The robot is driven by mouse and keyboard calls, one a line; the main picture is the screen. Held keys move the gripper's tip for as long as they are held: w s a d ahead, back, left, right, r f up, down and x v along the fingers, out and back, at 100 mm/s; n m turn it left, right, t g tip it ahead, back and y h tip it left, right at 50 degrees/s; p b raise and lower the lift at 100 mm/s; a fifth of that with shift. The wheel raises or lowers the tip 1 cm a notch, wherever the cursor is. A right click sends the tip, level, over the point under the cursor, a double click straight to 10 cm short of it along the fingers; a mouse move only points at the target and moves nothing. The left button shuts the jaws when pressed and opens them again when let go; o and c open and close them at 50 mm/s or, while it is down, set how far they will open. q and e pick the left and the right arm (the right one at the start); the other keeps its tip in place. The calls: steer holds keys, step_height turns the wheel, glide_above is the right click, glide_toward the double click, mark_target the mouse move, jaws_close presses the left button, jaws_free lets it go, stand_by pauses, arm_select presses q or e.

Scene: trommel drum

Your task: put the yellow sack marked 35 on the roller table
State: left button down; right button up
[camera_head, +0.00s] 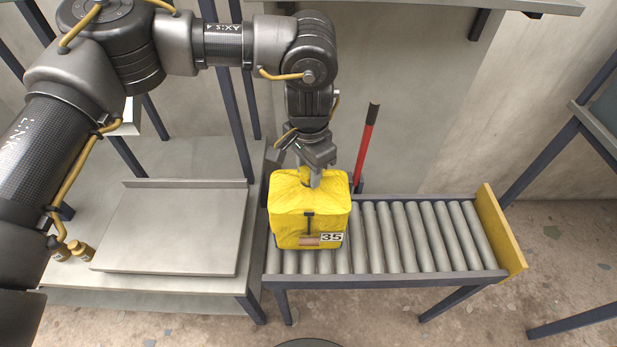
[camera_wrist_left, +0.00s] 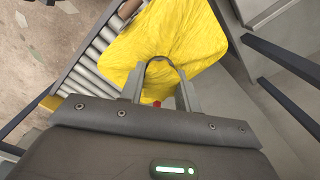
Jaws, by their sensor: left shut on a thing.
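The yellow sack (camera_head: 309,212) carries a white label marked 35 and a dark strap on its front. My left gripper (camera_head: 314,180) is shut on the top of the sack from above. In the left wrist view the fingers (camera_wrist_left: 160,88) close on the gathered top of the yellow sack (camera_wrist_left: 150,40). The sack is upright over the left end of the roller table (camera_head: 410,240). I cannot tell whether its base touches the rollers. The rollers also show in the left wrist view (camera_wrist_left: 92,58). My right gripper is not in view.
A grey bench with a raised flat plate (camera_head: 175,228) stands left of the rollers. Small brown bottles (camera_head: 72,250) stand at its left edge. A yellow end board (camera_head: 499,228) closes the right end of the rollers. A red-handled tool (camera_head: 366,143) stands behind. The rollers right of the sack are clear.

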mark_target(309, 204)
arm_select(q)
step_height(309, 204, down, 3)
steer(key=shift+w+d+r+p, duration=0.1)
steer(key=shift+d+r+p, duration=0.05)
steer(key=shift+p, duration=0.3)
steer(key=shift+f, duration=0.2)
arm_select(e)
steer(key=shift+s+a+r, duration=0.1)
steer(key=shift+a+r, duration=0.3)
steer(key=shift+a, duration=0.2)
arm_select(q)
steer(key=shift+f, duration=0.1)
steer(key=c, duration=1)
jaws_free()
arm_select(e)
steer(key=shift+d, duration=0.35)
